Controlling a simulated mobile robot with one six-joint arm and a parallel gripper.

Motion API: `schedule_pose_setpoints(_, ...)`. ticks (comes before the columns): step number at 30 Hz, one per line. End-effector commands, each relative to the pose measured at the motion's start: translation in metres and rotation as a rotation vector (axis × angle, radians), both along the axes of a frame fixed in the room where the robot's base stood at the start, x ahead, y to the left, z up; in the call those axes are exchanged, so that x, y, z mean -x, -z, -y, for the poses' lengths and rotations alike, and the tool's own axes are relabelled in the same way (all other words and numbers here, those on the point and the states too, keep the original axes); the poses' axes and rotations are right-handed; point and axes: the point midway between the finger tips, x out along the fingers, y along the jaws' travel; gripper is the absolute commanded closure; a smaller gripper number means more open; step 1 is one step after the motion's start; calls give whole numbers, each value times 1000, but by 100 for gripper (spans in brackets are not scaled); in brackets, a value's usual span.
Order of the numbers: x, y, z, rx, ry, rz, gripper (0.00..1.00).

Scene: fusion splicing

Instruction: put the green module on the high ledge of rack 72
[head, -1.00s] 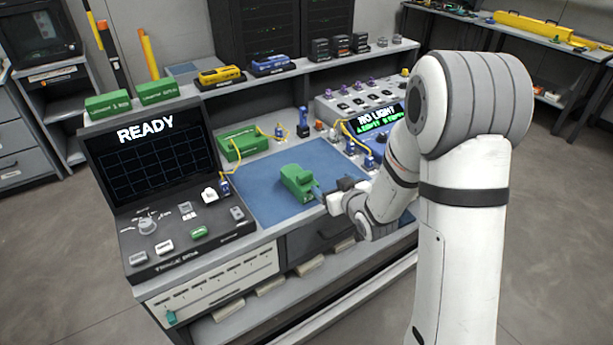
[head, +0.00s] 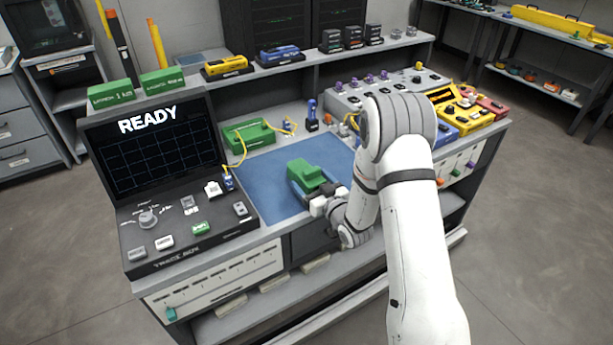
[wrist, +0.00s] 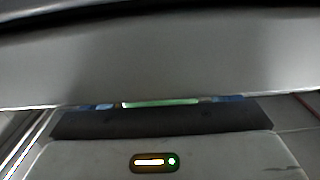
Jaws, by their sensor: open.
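A green module (head: 306,174) lies on the blue mat (head: 262,190) in the middle of the bench, in the head view. My gripper (head: 312,188) is at its near side, low over the mat, with its dark fingers apart, one to each side of the module. I cannot tell whether they touch it. In the wrist view, a thin green strip (wrist: 160,103) shows between bluish patches; the rest is mostly grey. The back shelf (head: 205,85) is raised above the bench. No label reading 72 is legible, so I cannot tell which rack that is.
A READY console (head: 160,150) stands at the left. Another green box (head: 248,135) with a yellow cable is behind the mat. Two green boxes, a yellow device (head: 226,67) and a blue device (head: 280,55) sit on the shelf. Coloured units (head: 465,112) fill the right side.

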Motion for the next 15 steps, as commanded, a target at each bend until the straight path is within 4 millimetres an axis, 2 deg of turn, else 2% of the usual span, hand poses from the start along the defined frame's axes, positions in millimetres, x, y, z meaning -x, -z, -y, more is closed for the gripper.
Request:
schedule_pose_setpoints(4,-11,0,-8,1,-1,-1,18)
schedule_pose_setpoints(11,-12,1,-8,1,1,-1,18)
schedule_pose_setpoints(15,-12,1,-8,1,2,-1,29)
